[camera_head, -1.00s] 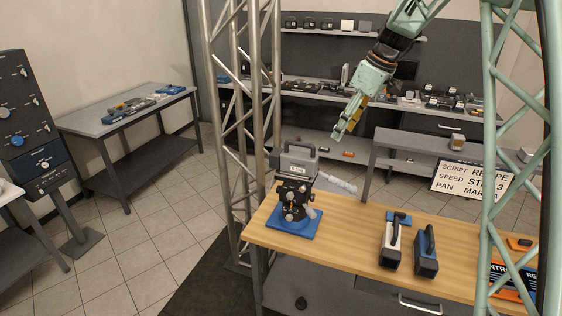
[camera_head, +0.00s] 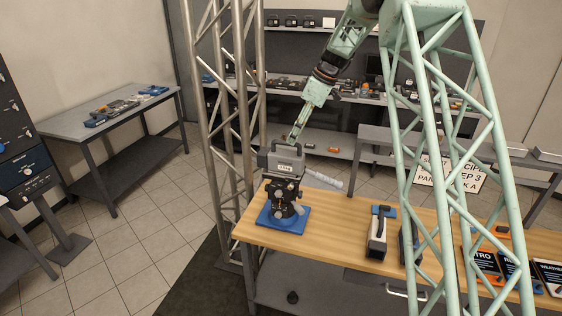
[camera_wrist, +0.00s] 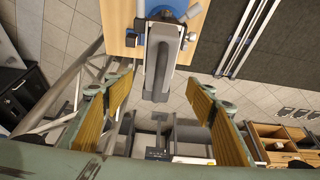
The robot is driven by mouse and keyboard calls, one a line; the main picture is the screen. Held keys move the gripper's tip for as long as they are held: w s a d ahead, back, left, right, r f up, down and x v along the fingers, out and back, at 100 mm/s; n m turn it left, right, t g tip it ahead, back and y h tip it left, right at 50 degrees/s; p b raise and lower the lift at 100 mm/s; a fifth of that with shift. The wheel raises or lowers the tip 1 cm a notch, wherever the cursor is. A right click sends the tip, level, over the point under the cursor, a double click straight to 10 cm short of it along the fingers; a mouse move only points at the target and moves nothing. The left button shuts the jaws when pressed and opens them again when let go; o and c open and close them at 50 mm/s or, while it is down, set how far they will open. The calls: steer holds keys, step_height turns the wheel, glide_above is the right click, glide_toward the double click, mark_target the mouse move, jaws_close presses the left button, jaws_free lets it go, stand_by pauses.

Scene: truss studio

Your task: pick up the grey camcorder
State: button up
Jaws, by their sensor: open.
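The grey camcorder (camera_head: 283,161), with a handle on top, sits on a black tripod-like head above a blue base plate (camera_head: 283,217) at the table's left end. In the wrist view the camcorder (camera_wrist: 158,68) is seen from above, in the upper middle between the fingers. My gripper (camera_head: 294,137) is just above and behind the camcorder in the head view. In the wrist view my gripper (camera_wrist: 161,82) has its fingers wide apart with nothing held. Contact with the camcorder cannot be made out.
A white-grip handle (camera_head: 323,179) sticks out right of the camcorder. A white-and-black device (camera_head: 378,234) stands on the wooden table (camera_head: 335,235), with another partly hidden behind the green truss (camera_head: 436,150). A metal truss (camera_head: 222,120) rises close left of the camcorder.

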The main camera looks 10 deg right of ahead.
mark_target(285, 153)
steer(key=p+x, duration=0.1)
steer(key=x, duration=0.6)
steer(key=shift+a+f, duration=0.1)
steer(key=shift+f, duration=0.15)
steer(key=shift+w+a+f, duration=0.15)
steer(key=shift+f, duration=0.3)
steer(key=shift+f, duration=0.1)
steer(key=shift+p+x, duration=0.8)
steer(key=shift+x, duration=1.75)
steer(key=c, duration=1.2)
steer(key=shift+r, duration=0.25)
